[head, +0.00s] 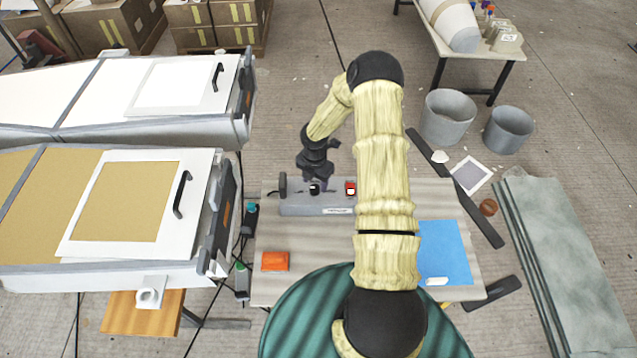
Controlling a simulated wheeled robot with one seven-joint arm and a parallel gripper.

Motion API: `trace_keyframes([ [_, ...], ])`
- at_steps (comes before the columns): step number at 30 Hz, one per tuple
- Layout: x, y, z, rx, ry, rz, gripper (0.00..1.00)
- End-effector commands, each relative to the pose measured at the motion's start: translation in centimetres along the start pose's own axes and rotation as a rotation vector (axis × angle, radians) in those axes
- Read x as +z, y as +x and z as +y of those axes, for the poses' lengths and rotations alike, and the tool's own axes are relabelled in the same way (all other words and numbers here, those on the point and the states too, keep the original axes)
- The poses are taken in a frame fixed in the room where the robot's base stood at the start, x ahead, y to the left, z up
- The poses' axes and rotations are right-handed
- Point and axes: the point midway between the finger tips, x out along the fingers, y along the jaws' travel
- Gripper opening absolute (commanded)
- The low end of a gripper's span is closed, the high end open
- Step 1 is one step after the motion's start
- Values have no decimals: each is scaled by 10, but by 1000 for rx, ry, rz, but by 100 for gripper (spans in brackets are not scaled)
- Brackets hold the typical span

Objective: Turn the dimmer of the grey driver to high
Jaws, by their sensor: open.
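The grey driver (300,209) is a long grey box on the worktable, with a pale label on its front. A small black knob (314,189), which looks like the dimmer, is on its top. A red switch (350,188) is to the right of the knob. My gripper (316,181) is open, pointing down just behind and above the knob. It is dark and small here, so I cannot tell whether its fingers are around the knob or touching it. The knob's setting is too small to read. My arm hides the driver's right end.
A dark upright piece (283,185) stands at the driver's left end. An orange block (275,261) and a blue sheet (445,250) lie on the worktable (325,240). Grey buckets (448,117) stand on the floor at right.

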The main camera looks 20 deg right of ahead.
Motion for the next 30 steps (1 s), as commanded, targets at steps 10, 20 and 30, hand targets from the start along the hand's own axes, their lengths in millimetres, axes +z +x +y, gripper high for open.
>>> trace_keyframes([
  [10,0,28,0,0,-1,0,53],
  [20,0,28,0,0,0,0,27],
  [30,0,28,0,-1,6,1,8],
])
